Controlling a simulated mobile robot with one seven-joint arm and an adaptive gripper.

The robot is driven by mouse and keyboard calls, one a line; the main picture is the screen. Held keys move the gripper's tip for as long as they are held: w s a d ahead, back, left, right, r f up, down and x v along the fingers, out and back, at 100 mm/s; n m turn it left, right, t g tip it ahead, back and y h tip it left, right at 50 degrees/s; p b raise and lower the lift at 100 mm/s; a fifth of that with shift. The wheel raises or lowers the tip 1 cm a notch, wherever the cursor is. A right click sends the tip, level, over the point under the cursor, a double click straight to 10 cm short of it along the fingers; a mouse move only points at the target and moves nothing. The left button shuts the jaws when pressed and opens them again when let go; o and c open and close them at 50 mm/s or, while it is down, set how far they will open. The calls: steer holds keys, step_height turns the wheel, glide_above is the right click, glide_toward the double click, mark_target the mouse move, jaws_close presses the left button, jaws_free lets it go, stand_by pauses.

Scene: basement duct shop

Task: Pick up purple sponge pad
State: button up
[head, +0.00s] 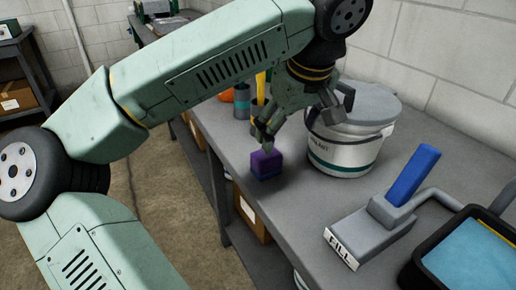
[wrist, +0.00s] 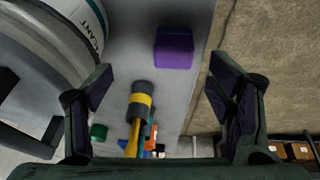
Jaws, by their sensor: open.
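The purple sponge pad (head: 266,163) is a small block on the grey workbench, close to its left edge in the head view. In the wrist view the purple sponge pad (wrist: 174,48) lies beyond the fingertips, right of the middle of the gap and near the bench edge. My gripper (head: 300,122) is open and empty, behind the pad and left of the bucket in the head view. One finger partly overlaps the pad's upper edge there; I cannot tell whether it touches. In the wrist view the two fingers of my gripper (wrist: 160,80) are spread wide.
A white sealant bucket (head: 345,150) stands close on the right of my gripper. A grey FILL tool with a blue handle (head: 413,175) and a dark tray of blue liquid (head: 470,262) are nearer. A yellow-banded tool (wrist: 140,100) stands near the bench edge. Bench before the pad is clear.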

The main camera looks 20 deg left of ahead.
mark_target(266, 156)
steer(key=shift+g+y, duration=0.4)
steer(key=shift+y, duration=0.1)
steer(key=a+f, duration=0.2)
steer(key=w+a+f, duration=0.1)
steer(key=a+f, duration=0.1)
steer(key=shift+f+p, duration=0.35)
steer(key=shift+w+d+p+x, duration=0.1)
steer(key=shift+p+x, duration=0.35)
steer(key=shift+x, duration=0.95)
steer(key=shift+w+d+p+x, duration=0.15)
steer(key=shift+p+x, duration=0.3)
steer(key=shift+x, duration=0.95)
steer(key=c, duration=1.2)
